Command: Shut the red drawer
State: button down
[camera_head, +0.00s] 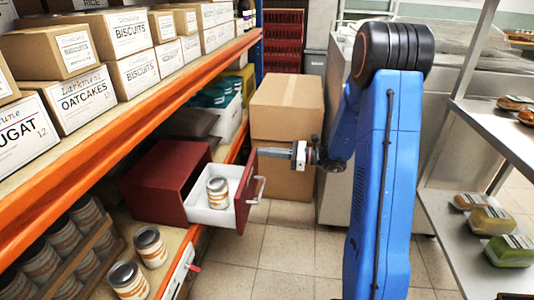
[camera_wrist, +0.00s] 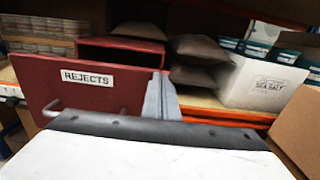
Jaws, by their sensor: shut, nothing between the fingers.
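The red drawer stands pulled out of its dark red cabinet (camera_head: 165,180) on the lower shelf. Its red front (camera_head: 243,195) has a metal handle (camera_head: 260,190), and its white tray (camera_head: 212,218) holds one striped jar (camera_head: 217,190). In the wrist view the drawer front (camera_wrist: 95,98) carries a REJECTS label (camera_wrist: 88,78), with the handle (camera_wrist: 52,106) at lower left. My gripper (camera_head: 262,152) is shut and empty, near the upper edge of the drawer front. In the wrist view its fingers (camera_wrist: 160,98) overlap the front's right edge; I cannot tell whether they touch it.
Jars (camera_head: 150,246) stand on the shelf left of the drawer. A cardboard box (camera_head: 286,108) is behind my gripper. A white SEA SALT box (camera_wrist: 262,83) and dark sacks (camera_wrist: 198,62) lie right of the cabinet. Floor (camera_head: 285,240) before the drawer is clear.

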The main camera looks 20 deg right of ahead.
jog(key=x, duration=1.6)
jog(key=shift+w+a, duration=0.15)
jog(key=shift+a, duration=0.1)
jog(key=shift+w+a+r, duration=0.1)
jog(key=shift+w+a, duration=0.15)
jog(key=shift+a, duration=0.1)
jog(key=shift+r, duration=0.1)
